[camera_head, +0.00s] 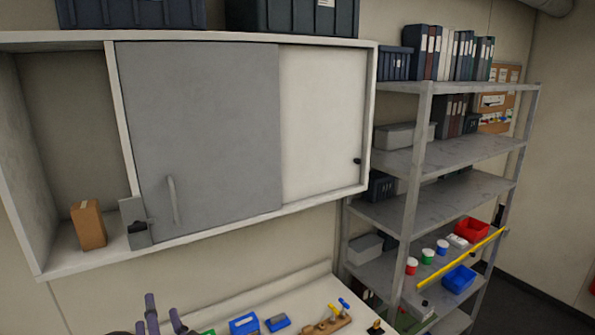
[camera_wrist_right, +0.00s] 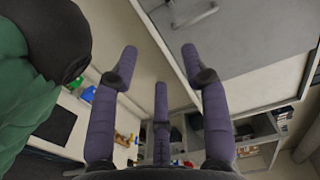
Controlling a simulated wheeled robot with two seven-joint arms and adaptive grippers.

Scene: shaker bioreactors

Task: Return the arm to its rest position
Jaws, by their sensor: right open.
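My right gripper (camera_head: 160,314) shows at the bottom edge of the head view, left of centre, in front of the wall below the cabinet. Only its purple finger ends are visible there. In the right wrist view its three purple fingers (camera_wrist_right: 160,68) are spread apart with nothing between them, so it is open and empty. The cabinet's grey door and handle lie beyond the fingertips in that view. The rest of my right arm is hidden in the head view. My left gripper is in neither view.
A wall cabinet with a grey sliding door (camera_head: 205,130) hangs above the bench (camera_head: 290,292). Its left compartment is open and holds a brown box (camera_head: 89,225). Blue boxes (camera_head: 244,324) and tools lie on the bench. A metal shelf rack (camera_head: 422,140) stands at right.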

